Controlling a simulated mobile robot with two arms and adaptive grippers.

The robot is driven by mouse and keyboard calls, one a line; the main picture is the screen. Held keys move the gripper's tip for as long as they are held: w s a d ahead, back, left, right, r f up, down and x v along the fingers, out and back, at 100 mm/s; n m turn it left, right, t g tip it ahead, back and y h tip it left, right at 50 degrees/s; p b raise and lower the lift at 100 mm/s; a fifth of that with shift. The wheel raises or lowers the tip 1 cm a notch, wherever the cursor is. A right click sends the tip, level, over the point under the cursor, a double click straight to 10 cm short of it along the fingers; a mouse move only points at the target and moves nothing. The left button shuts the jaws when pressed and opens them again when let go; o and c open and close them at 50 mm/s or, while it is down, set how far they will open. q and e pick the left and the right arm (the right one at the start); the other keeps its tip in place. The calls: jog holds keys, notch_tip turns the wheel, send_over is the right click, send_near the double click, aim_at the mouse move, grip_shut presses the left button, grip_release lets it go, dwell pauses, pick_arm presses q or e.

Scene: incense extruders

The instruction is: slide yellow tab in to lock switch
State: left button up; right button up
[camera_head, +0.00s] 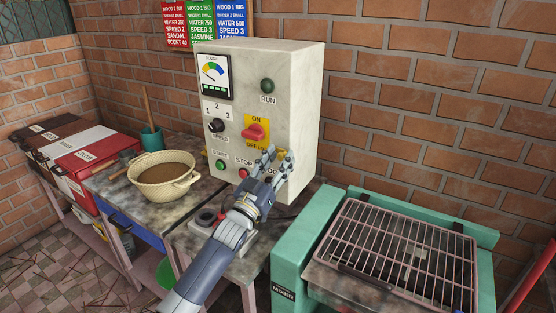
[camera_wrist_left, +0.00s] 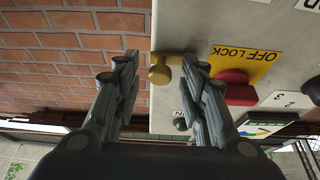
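The control box (camera_head: 283,100) has a red rotary switch (camera_head: 256,132) on a yellow ON/OFF plate. In the left wrist view, the red switch (camera_wrist_left: 237,90) sits beside the yellow plate marked OFF LOCK (camera_wrist_left: 243,62). The yellow tab (camera_wrist_left: 160,73) is a small round knob protruding at the plate's edge. My left gripper (camera_head: 281,160) is in front of the box's lower right. Its fingers (camera_wrist_left: 159,61) are open, with the tab between the tips in the picture; contact is unclear. In the head view the fingers partly hide the tab and OFF LOCK label. My right gripper is out of view.
The box also has a speed knob (camera_head: 216,125), a green start button (camera_head: 220,164) and a stop button (camera_head: 243,173). A wicker bowl (camera_head: 162,178) stands left on the workbench. A green mixer with a grille (camera_head: 400,250) stands at right. A brick wall is behind.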

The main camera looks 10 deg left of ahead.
pick_arm(q)
grip_shut()
jog(key=shift+w+a+b, duration=0.2)
jog(key=shift+w+a, duration=0.05)
jog(key=shift+a, duration=0.5)
jog(key=shift+w+a+b, duration=0.2)
jog(key=shift+w+a, duration=0.05)
jog(key=shift+a, duration=0.45)
grip_release()
jog(key=shift+r, duration=0.1)
jog(key=shift+a, duration=0.1)
jog(key=v, duration=1.2)
